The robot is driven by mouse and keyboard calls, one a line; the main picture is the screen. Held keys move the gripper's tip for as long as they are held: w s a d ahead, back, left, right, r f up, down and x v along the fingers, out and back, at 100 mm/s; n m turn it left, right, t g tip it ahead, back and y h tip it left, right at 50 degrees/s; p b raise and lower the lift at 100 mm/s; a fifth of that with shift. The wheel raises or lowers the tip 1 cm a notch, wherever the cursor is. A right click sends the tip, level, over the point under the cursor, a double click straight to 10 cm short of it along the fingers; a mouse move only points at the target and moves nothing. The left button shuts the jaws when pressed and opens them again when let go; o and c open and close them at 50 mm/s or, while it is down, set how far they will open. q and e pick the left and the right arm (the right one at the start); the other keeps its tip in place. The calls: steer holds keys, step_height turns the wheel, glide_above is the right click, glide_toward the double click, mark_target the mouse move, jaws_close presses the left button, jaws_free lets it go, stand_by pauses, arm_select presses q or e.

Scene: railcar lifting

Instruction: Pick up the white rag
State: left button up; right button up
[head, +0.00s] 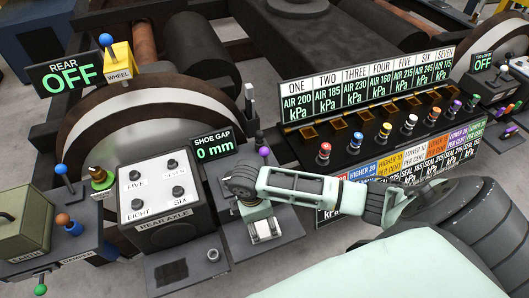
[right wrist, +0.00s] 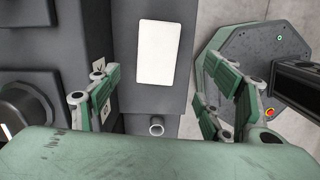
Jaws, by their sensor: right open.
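A flat white rectangle (right wrist: 158,52), which looks like the white rag, lies on a grey console top in the right wrist view. My right gripper (right wrist: 162,78) is open, with one green-padded finger on each side of the picture and the white rectangle between and beyond them. Nothing is between the fingers. In the head view my right gripper (head: 264,229) points down over the small grey console right of the REAR AXLE box. I cannot make out the rag there; the gripper and wrist cover part of that console. My left gripper is not in view.
The REAR AXLE box (head: 160,198) with several black knobs stands just left of the gripper. The SHOE GAP display (head: 213,148) and a purple-topped lever (head: 264,153) are behind it. A pressure panel (head: 365,90) with several coloured knobs is at right. A short pipe end (right wrist: 156,127) shows below the rectangle.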

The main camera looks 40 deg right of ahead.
mark_target(264, 228)
steer(key=shift+w+d+f, duration=0.1)
steer(key=shift+d+f, duration=0.15)
steer(key=shift+d, duration=0.15)
steer(key=f, duration=0.7)
steer(key=shift+d+f, duration=0.1)
steer(key=shift+d, duration=0.2)
steer(key=c, duration=1.2)
steer(key=shift+c, duration=0.2)
steer(key=shift+r, duration=0.65)
step_height(264, 228, up, 3)
steer(key=shift+r, duration=0.1)
steer(key=s+r, duration=0.6)
steer(key=s, duration=0.6)
steer(key=shift+r+p, duration=0.25)
steer(key=shift+p, duration=0.2)
steer(key=shift+w, duration=0.1)
